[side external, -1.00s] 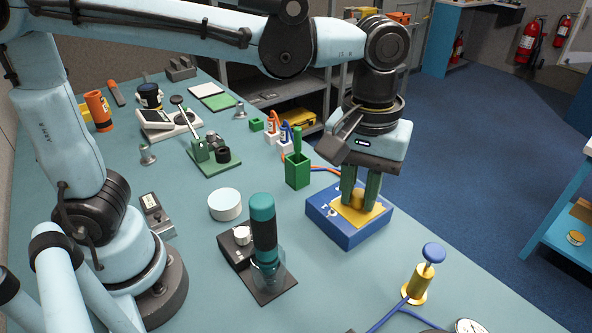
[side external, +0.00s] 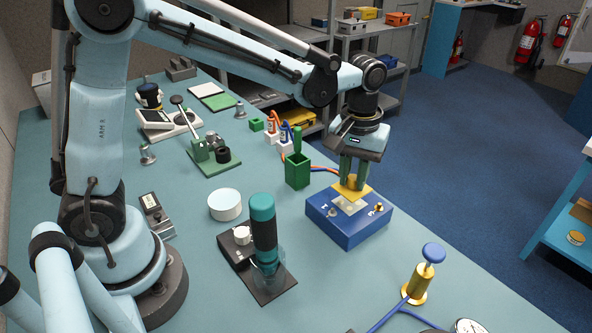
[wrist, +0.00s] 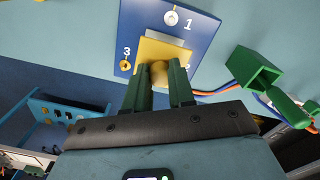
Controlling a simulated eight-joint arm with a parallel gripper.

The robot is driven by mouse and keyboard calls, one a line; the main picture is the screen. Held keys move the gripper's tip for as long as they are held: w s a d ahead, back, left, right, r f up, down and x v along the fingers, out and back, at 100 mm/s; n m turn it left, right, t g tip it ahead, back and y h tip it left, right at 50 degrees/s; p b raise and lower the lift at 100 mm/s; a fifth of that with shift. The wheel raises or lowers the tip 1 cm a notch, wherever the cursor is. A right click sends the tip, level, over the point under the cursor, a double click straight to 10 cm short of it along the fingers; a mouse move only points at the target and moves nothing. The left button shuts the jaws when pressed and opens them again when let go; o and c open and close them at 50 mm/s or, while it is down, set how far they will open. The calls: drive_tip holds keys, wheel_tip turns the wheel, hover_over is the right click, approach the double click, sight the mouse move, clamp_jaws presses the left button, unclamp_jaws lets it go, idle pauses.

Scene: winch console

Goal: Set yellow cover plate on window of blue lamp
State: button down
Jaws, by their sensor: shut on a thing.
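The yellow cover plate (side external: 358,194) is held by its round knob (wrist: 159,74) between the green fingers of my gripper (side external: 354,178). My gripper is shut on it. The blue lamp (side external: 345,228) is a blue box on the bench, under and in front of the plate. Its pale window (side external: 350,206) is partly uncovered on the near side; the plate hides the far part from view. In the wrist view the plate (wrist: 165,52) overlaps the blue face (wrist: 144,18), with a pale strip beyond its edge. The plate seems slightly raised; its exact height is hard to tell.
Studs stand on the lamp's top, including one marked 1 (wrist: 171,18) and one marked 3 (wrist: 125,65). A green open box (side external: 297,171) stands close behind left. A teal-topped device (side external: 263,225) is left, and a brass plunger (side external: 419,283) is at front right.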

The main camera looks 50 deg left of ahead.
sight(353, 177)
drive_tip(key=shift+f, duration=1.7)
drive_tip(key=shift+f, duration=0.15)
drive_tip(key=c, duration=1)
unclamp_jaws()
drive_tip(key=shift+o, duration=0.2)
